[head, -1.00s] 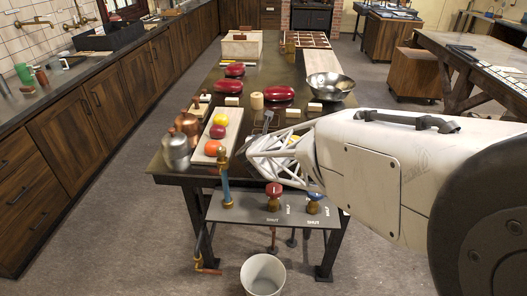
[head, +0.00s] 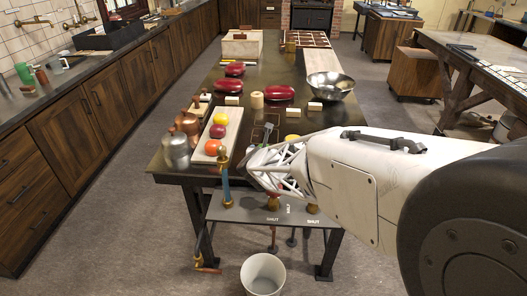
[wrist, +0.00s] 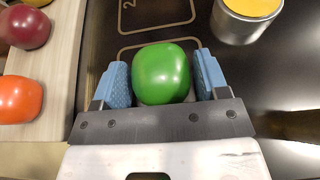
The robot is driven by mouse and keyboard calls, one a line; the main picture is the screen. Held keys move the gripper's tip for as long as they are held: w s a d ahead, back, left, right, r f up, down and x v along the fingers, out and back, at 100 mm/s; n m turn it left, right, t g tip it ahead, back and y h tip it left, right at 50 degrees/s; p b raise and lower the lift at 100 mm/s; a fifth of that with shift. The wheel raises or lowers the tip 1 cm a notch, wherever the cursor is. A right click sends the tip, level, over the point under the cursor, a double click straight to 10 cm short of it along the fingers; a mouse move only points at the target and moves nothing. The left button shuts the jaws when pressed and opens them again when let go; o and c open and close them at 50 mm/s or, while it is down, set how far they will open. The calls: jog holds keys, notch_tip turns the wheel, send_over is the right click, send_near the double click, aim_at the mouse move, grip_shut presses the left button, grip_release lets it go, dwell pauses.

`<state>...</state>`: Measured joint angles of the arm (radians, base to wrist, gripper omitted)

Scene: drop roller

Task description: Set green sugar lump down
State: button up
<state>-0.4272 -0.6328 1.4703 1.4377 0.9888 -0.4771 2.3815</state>
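The green sugar lump (wrist: 162,74) is a rounded block in the wrist view, between the two blue pads of my gripper (wrist: 163,78). A second outlined square (wrist: 156,14), marked 2, lies beyond. In the head view my gripper (head: 265,143) is near the table's front edge, mostly behind the white lattice of my arm, and the green lump cannot be made out.
A pale board (wrist: 52,75) with orange (wrist: 18,99), dark red (wrist: 25,26) and yellow (head: 221,118) lumps lies to the left. A tin with a yellow top (wrist: 247,20) stands close on the right. Metal pots (head: 177,152) stand left of the board. Valves line the front shelf.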

jog(key=shift+o, duration=1.2)
jog(key=shift+r, duration=0.1)
jog(key=shift+r, duration=0.1)
jog(key=v, duration=1.2)
jog(key=shift+r, duration=0.1)
